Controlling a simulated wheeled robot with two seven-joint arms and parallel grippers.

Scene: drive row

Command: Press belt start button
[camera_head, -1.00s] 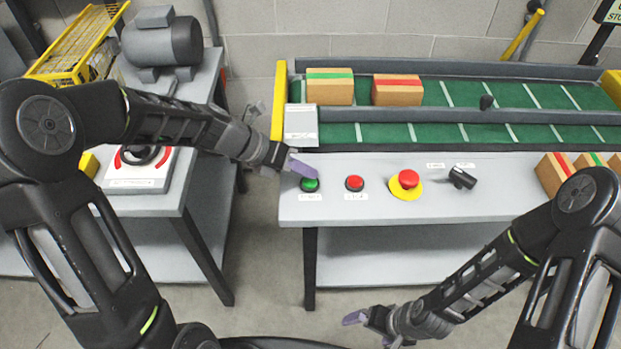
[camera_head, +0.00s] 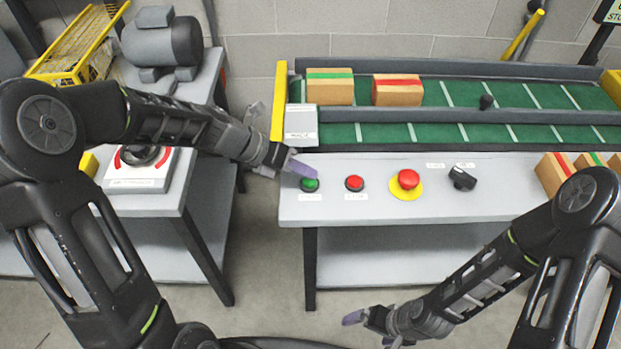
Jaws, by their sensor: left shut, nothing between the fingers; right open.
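The green button (camera_head: 310,185) sits at the left end of the grey control table (camera_head: 330,212), with a small white label in front of it. I take it as the belt start button. My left gripper (camera_head: 303,169) is shut and empty, its purple fingertips just above and behind the green button. I cannot tell whether the tips touch it. My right gripper (camera_head: 352,317) is open and empty, low in front of the table. The green belt (camera_head: 450,94) runs behind the table and carries a green-striped box (camera_head: 330,90) and a red-striped box (camera_head: 398,94).
Right of the green button are a red button (camera_head: 355,183), a red mushroom button (camera_head: 407,181) on a yellow base and a black switch (camera_head: 462,178). Several boxes (camera_head: 553,176) stand at the right end. A left bench holds a motor (camera_head: 162,42) and a dial box (camera_head: 138,172).

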